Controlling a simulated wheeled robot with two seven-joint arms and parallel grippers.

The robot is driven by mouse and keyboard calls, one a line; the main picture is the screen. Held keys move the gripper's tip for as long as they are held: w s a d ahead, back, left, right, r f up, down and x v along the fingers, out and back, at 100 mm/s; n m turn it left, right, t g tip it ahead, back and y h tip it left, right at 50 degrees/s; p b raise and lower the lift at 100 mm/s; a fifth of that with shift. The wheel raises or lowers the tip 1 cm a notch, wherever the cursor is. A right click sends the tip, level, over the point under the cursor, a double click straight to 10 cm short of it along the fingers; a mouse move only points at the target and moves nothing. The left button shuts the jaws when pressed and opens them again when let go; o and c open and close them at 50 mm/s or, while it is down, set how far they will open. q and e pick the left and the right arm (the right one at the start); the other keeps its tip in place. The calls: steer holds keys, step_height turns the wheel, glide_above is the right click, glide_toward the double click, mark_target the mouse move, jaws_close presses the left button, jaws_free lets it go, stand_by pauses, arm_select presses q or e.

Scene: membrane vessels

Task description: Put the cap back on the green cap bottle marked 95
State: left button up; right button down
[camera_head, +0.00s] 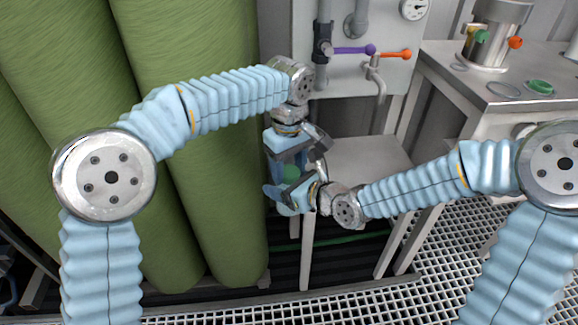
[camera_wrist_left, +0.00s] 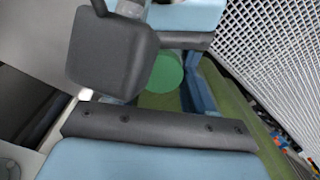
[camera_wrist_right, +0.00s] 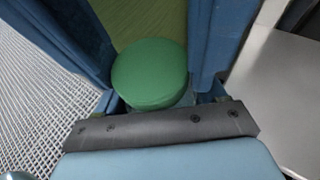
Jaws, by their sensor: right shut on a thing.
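A green round cap (camera_wrist_right: 150,74) lies between the blue fingers of my right gripper, which is shut on it. The green cap also shows in the left wrist view (camera_wrist_left: 165,72), partly hidden behind a dark block, and as a small green patch in the head view (camera_head: 291,172). My right gripper (camera_head: 283,188) reaches in from the right, and my left gripper (camera_head: 296,158) points down close above it, with the two crowding each other. Whether the left gripper holds anything is hidden. I cannot make out a bottle body or the 95 mark.
Large green upright vessels (camera_head: 205,110) fill the left. A panel with a pipe, a purple-handled and an orange-handled valve (camera_head: 398,54) stands behind. A bare grey low table (camera_head: 365,160) lies right of the grippers. A bench (camera_head: 500,85) at right holds a metal pot and a green ring.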

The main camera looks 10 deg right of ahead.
arm_select(q)
steer(key=o, duration=0.3)
steer(key=shift+o, duration=0.2)
steer(key=shift+r, duration=0.1)
steer(key=shift+r, duration=2.2)
steer(key=shift+r+n, duration=1.7)
steer(key=shift+r, duration=0.05)
steer(key=shift+c, duration=0.2)
